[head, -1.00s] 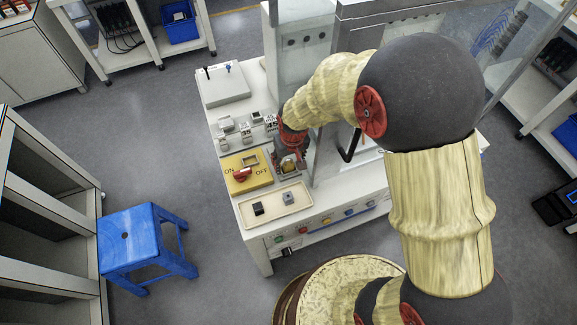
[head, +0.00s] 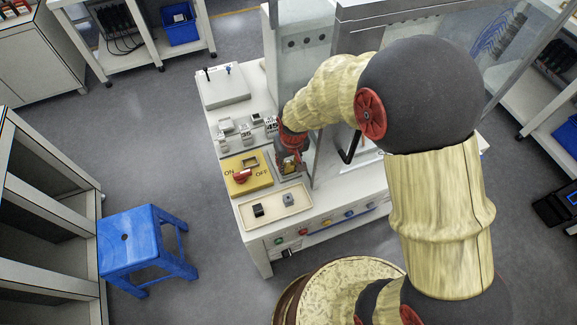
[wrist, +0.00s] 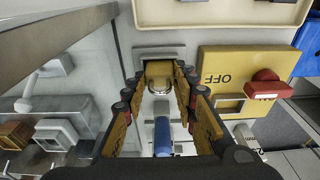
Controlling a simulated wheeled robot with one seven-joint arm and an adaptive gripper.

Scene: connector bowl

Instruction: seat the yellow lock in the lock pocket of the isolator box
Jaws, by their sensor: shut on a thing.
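My gripper (wrist: 160,82) is shut on the yellow lock (wrist: 159,69), with a finger on each side of it. A pale metallic loop of the lock shows between the fingers. The yellow isolator box (wrist: 228,66) with its red knob (wrist: 266,86) is right of the gripper in the wrist view. The lock pocket, an empty raised rectangular frame (wrist: 230,106), is on that box, apart from the lock. In the head view my gripper (head: 290,168) is just right of the isolator box (head: 258,184), and the pocket (head: 250,162) shows at the box's far side.
A cream tray (head: 252,221) with a black block (head: 258,210) and a grey block (head: 288,199) lies in front of the box. Grey fittings (head: 246,139) stand behind it. A clear upright panel (head: 325,160) is close on the gripper's right in the head view.

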